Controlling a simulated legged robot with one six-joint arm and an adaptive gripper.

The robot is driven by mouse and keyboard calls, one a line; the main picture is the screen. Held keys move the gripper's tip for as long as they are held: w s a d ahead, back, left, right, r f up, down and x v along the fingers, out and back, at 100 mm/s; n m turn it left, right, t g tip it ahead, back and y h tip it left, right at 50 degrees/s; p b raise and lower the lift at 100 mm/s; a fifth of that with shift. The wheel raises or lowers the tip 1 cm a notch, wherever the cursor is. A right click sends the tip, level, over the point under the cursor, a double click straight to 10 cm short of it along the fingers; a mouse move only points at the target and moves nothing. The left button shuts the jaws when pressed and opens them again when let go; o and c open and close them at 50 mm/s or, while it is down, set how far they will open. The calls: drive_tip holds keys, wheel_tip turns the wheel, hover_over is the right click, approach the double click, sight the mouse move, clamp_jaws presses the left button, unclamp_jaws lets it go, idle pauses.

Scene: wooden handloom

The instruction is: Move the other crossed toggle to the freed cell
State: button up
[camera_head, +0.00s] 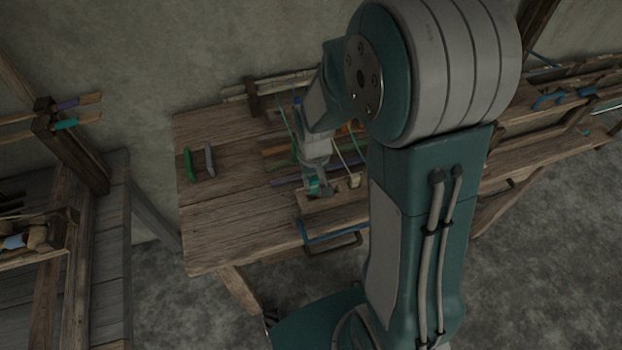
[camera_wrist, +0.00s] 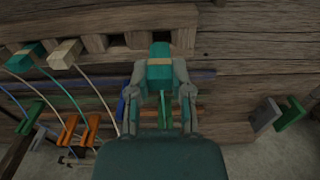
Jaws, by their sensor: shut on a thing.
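My gripper (camera_wrist: 160,78) is shut on a teal toggle (camera_wrist: 159,62) with a tan band. A green cord hangs from it between the fingers. The held toggle is in front of the notched wooden rack (camera_wrist: 150,14); I cannot tell whether it touches a cell. My arm partly hides the loom there.
Orange clips (camera_wrist: 70,130) and a blue clip (camera_wrist: 120,110) are near the cords. A green clip (camera_head: 189,165) and a grey clip (camera_head: 209,160) stand on the wooden table (camera_head: 225,225). A blue bar (camera_head: 335,228) is at its front edge. The table's left part is mostly clear.

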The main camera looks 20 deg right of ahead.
sight(313, 178)
drive_tip(key=shift+f, duration=0.1)
idle(0.3)
drive_tip(key=shift+f, duration=1.1)
drive_tip(key=o, duration=0.8)
wheel_tip(313, 178, up, 12)
drive_tip(key=shift+f, duration=0.1)
